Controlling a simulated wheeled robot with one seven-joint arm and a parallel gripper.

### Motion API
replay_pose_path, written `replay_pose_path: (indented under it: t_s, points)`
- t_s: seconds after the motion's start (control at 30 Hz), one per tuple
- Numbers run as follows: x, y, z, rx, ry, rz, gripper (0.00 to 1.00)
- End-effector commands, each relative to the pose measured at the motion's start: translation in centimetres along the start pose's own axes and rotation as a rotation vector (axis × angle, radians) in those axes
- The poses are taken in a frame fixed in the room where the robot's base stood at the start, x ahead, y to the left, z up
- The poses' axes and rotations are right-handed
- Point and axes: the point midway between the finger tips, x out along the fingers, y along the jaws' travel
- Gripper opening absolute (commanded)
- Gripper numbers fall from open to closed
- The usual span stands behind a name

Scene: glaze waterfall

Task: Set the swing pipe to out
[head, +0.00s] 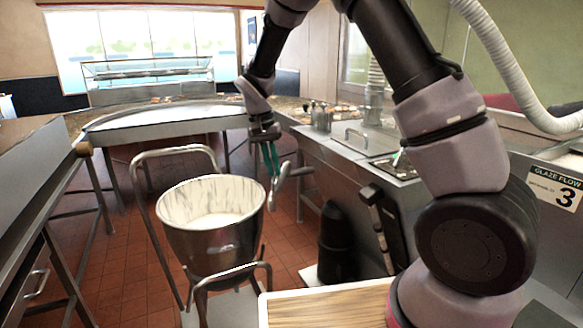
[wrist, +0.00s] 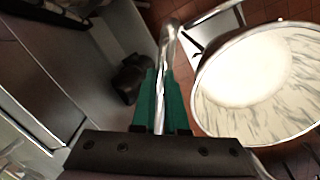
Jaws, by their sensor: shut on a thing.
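The swing pipe (head: 281,178) is a bent shiny metal tube between the bowl and the counter at the right. In the wrist view the pipe (wrist: 167,48) runs up from between my fingers and bends at the top, beside the bowl's rim. My gripper (head: 270,160) has teal fingers pointing down and is shut on the pipe; the fingers also show in the wrist view (wrist: 159,100). The metal bowl (head: 211,247) has streaked white walls and pale glaze inside. In the wrist view the bowl (wrist: 208,112) is to the right of the pipe, apart from my fingers.
A steel counter (head: 340,165) with lidded wells stands at the right. A tubular rail (head: 150,225) surrounds the bowl's left side. A wooden board (head: 325,308) is in front. A curved conveyor (head: 150,115) lies behind.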

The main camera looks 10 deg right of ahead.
Motion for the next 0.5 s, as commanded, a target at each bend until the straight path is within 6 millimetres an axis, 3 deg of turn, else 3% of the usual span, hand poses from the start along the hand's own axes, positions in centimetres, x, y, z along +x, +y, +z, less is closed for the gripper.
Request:
replay_pose_path:
  t_s: [0.5]
  points:
    - [-1.8, -9.3, -2.8, 0.481, -0.093, -0.002, 0.0]
